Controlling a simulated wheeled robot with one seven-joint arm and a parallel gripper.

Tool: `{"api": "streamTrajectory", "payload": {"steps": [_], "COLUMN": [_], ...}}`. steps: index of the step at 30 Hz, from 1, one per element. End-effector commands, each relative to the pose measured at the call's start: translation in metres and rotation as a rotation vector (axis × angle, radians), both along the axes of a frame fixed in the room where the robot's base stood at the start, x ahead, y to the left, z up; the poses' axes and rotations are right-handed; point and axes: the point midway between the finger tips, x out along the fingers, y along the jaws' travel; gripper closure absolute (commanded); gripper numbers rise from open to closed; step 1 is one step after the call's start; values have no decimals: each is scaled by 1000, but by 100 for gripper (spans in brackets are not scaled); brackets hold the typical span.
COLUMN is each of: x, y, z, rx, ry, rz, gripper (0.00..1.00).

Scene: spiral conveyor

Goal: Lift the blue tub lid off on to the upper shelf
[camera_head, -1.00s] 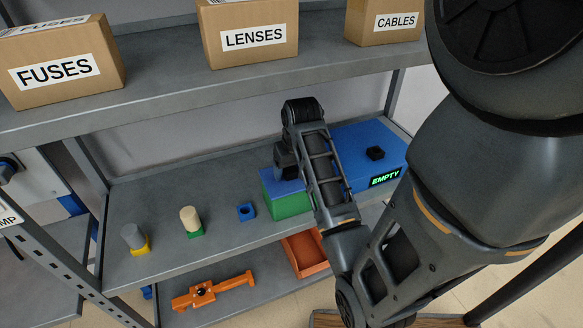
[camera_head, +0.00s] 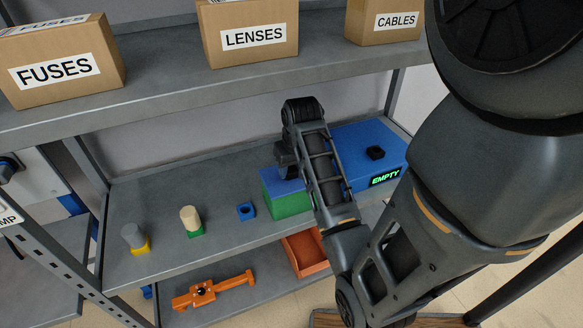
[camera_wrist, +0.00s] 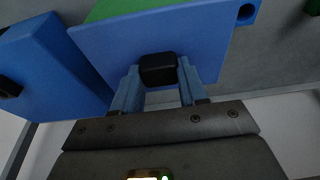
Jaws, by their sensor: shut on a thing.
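A green tub (camera_head: 291,206) with a flat blue lid (camera_head: 268,182) stands on the middle shelf, partly hidden behind my arm. In the wrist view the blue lid (camera_wrist: 205,40) has a black knob (camera_wrist: 158,70), and a green strip of the tub (camera_wrist: 108,8) shows past its edge. My gripper (camera_wrist: 158,80) is shut on the knob, one finger on each side. In the head view the gripper (camera_head: 287,172) is above the lid, its fingertips mostly hidden. No gap shows between lid and tub. A blue box (camera_head: 352,150) with a black knob and an EMPTY sign stands to the right.
The upper shelf (camera_head: 165,92) holds cardboard boxes marked FUSES (camera_head: 60,68), LENSES (camera_head: 250,35) and CABLES (camera_head: 385,20), with bare space between them.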

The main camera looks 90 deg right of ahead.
Motion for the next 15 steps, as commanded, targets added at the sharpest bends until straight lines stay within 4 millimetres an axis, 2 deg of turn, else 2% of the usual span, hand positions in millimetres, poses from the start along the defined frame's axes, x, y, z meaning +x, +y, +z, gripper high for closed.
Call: {"api": "streamTrajectory", "payload": {"steps": [1, 6, 15], "x": [0, 0, 0], "y": [0, 0, 0], "z": [0, 0, 4], "rx": [0, 0, -1], "ry": [0, 0, 0], "rz": [0, 0, 0], "gripper": [77, 93, 95]}}
